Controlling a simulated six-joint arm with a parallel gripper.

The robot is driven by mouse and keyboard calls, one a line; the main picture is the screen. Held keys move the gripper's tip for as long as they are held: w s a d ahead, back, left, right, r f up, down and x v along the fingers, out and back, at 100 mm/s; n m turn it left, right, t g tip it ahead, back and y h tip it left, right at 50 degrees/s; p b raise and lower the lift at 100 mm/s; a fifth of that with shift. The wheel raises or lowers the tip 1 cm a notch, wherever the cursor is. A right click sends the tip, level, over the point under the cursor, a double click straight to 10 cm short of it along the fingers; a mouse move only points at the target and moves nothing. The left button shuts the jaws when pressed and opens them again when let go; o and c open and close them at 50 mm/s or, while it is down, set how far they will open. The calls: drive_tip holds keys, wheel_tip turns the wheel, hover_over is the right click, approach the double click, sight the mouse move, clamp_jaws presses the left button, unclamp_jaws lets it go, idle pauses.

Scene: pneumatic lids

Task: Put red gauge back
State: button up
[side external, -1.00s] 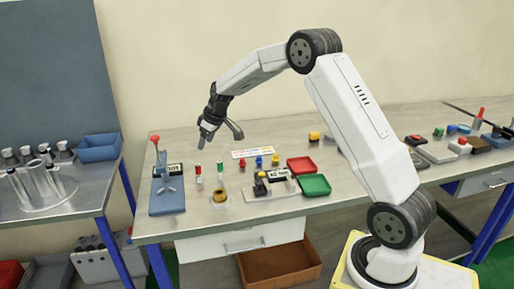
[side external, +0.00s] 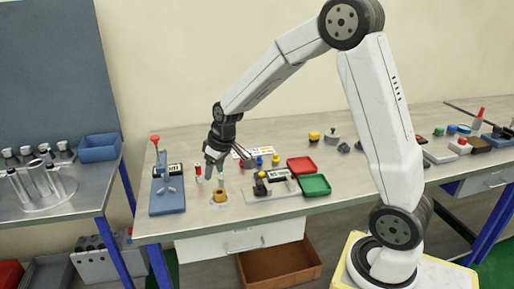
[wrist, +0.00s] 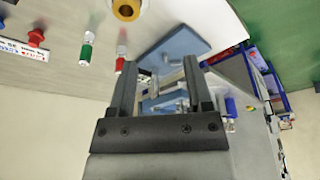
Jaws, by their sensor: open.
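A small upright piece with a red top and pale body, which I take as the red gauge (side external: 198,173), stands on the table just right of the blue-based press. In the wrist view the red gauge (wrist: 120,63) is left of my gripper's left finger, apart from it. My gripper (side external: 225,158) is open and empty, pointing down above the table, close to the red gauge and the brass ring (side external: 219,196). In the wrist view my gripper (wrist: 168,72) has nothing between its fingers. A green-topped piece (wrist: 86,50) stands beside the red gauge; my gripper partly hides it in the side view.
The blue-based press (side external: 167,200) with a red knob stands at the left table edge. A pale fixture (side external: 272,192), a green tray (side external: 314,185) and a red tray (side external: 301,165) are to the right. Small blue (side external: 259,161) and yellow (side external: 276,159) pieces stand behind.

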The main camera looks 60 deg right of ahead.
drive_tip(key=s+a+f, duration=0.1)
drive_tip(key=s+a, duration=0.2)
drive_tip(key=s, duration=0.5)
drive_tip(key=s+a+f, duration=0.2)
drive_tip(key=s+a, duration=0.2)
drive_tip(key=s, duration=0.5)
drive_tip(key=shift+m+g, duration=0.4)
